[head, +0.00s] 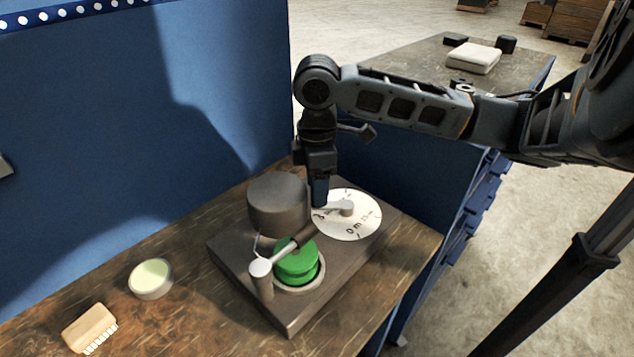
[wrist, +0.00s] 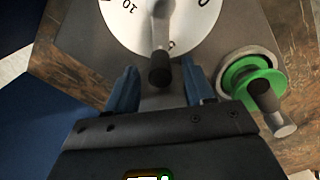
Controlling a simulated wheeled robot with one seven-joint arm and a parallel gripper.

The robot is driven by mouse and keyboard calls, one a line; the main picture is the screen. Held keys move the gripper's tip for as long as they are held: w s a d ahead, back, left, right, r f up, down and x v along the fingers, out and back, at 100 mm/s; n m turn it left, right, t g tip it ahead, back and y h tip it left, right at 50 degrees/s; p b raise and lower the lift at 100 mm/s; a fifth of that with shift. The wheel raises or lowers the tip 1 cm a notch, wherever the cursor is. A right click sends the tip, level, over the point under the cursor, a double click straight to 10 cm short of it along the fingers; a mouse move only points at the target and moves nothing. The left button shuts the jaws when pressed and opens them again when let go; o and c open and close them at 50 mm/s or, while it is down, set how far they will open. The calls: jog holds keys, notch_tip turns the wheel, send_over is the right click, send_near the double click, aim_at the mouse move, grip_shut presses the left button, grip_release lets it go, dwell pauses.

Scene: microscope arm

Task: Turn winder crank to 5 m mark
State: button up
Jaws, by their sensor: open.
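The winder sits on a dark base plate (head: 292,318) on the wooden bench. Its white dial (head: 368,222) carries printed numbers and "m"; it also shows in the wrist view (wrist: 120,22), where a 10 and a 0 are readable. The crank arm (head: 345,208) reaches from the dial's hub toward my gripper (head: 319,198). In the wrist view the crank's dark knob (wrist: 160,70) lies between the two blue fingers of my gripper (wrist: 160,84). The fingers are open, with a gap on each side of the knob. The head view hides the knob behind the fingers.
A grey cylinder (head: 277,205) stands close left of my gripper. A round dish (head: 151,279) and a brush (head: 89,328) lie left. A blue wall (head: 110,130) rises behind.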

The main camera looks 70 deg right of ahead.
jog(key=shift+c, duration=0.4)
grip_shut()
